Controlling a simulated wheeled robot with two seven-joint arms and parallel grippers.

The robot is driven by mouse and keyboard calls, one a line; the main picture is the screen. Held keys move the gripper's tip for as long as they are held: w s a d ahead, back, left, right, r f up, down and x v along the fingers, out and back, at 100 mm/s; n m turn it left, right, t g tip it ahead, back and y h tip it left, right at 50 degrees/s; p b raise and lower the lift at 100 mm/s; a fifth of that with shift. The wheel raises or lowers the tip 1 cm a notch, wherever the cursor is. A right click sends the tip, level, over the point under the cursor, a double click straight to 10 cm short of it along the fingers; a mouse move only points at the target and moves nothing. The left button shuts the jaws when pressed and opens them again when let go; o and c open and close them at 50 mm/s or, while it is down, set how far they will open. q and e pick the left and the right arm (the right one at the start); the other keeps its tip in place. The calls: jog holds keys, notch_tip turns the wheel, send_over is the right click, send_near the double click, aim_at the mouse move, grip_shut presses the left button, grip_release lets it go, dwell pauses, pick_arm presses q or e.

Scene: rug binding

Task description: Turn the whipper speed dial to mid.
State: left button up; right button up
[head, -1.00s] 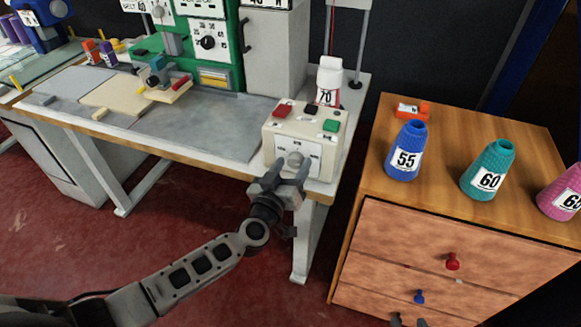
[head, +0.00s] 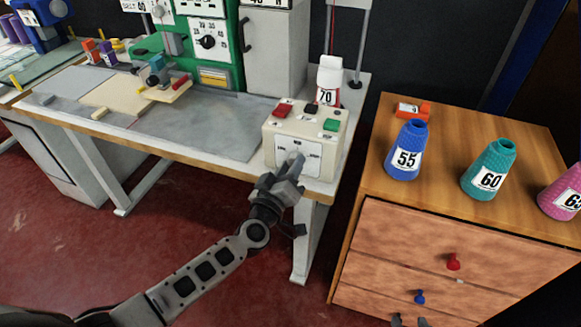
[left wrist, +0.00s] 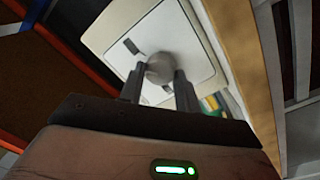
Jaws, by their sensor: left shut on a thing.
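The cream control box (head: 275,143) stands at the front right corner of the table, with a white dial plate (head: 313,160) on its front. My left gripper (head: 293,163) is in front of this plate, its fingers hiding most of the dial. In the left wrist view the round grey dial knob (left wrist: 160,68) sits between the two fingertips, which are shut on it. The dial's marks and pointer are not readable. My right gripper (head: 409,321) shows only its fingertips at the bottom edge, apart and empty.
The box top carries a red button (head: 282,111), a black one and a green button (head: 332,125). A white cone marked 70 (head: 328,78) stands behind it. To the right, a wooden cabinet (head: 465,230) bears blue, teal and pink cones.

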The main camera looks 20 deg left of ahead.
pick_arm(q)
jog(key=shift+f+n+y+b, duration=0.15)
jog(key=shift+n+b, duration=0.5)
jog(key=shift+n, duration=1.85)
jog(key=shift+f+n+y+b, duration=0.15)
jog(key=shift+n+b, duration=0.45)
jog(key=shift+n, duration=1.9)
jog(key=shift+r, duration=0.1)
jog(key=o, duration=1)
jog(key=shift+s, duration=0.1)
jog(key=shift+s+a+f+b, duration=0.15)
jog(key=shift+s+b, duration=0.1)
jog(key=shift+s, duration=2.4)
jog(key=shift+s+a+f+b, duration=0.1)
jog(key=shift+s+b, duration=0.1)
jog(key=shift+s, duration=2.4)
jog(key=shift+s+a+f+b, duration=0.15)
jog(key=shift+s+b, duration=0.1)
jog(key=shift+s, duration=2.4)
